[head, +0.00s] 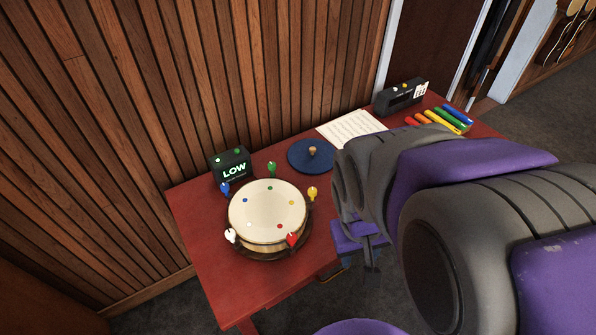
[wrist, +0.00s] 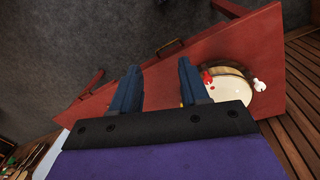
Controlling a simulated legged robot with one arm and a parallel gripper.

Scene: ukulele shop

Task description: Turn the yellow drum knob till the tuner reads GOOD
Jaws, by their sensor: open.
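A cream-topped drum (head: 267,214) sits on the red table (head: 212,284), with coloured knobs around its rim. The yellow knob (head: 312,193) is at its right side in the head view. My gripper (head: 367,255) is open and empty, to the right of the drum near the table's front edge. In the wrist view its two fingers (wrist: 157,82) stand apart, with the drum (wrist: 233,93) to their right. There the yellow knob is mostly hidden behind the right finger.
A blue disc (head: 300,158) with a wooden peg, a music sheet (head: 350,129), a dark box (head: 399,97) and coloured bars (head: 440,120) are on the table right of the drum. A slatted wall (head: 230,70) stands behind.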

